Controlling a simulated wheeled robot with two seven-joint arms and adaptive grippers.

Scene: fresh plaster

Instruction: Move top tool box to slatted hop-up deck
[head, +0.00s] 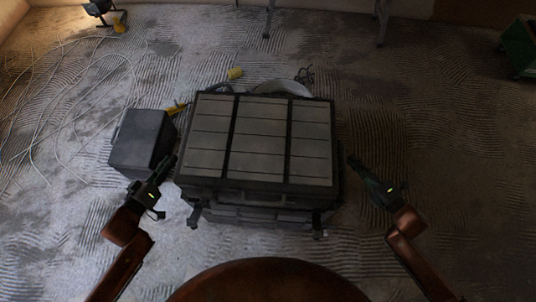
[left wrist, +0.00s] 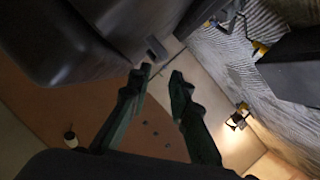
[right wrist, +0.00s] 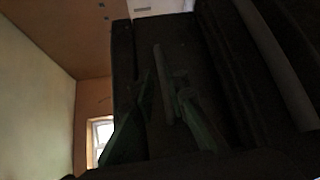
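The top tool box (head: 262,139) is a wide dark box with grey panels on its lid. It sits level on a stack of dark boxes (head: 260,215) on the floor. My left gripper (head: 171,163) is at its left side, open, with a dark box wall (left wrist: 60,40) close by in the left wrist view. My right gripper (head: 354,162) is open beside its right side. In the dim right wrist view, a grey bar (right wrist: 163,85) lies between or just beyond those fingers (right wrist: 164,74); contact cannot be told. No slatted hop-up deck is clearly identifiable.
A separate dark box (head: 140,140) stands left of the stack. Loose pale cable (head: 75,90) covers the floor at left. Metal legs (head: 268,20) stand at the far edge. A green container (head: 520,48) is at far right.

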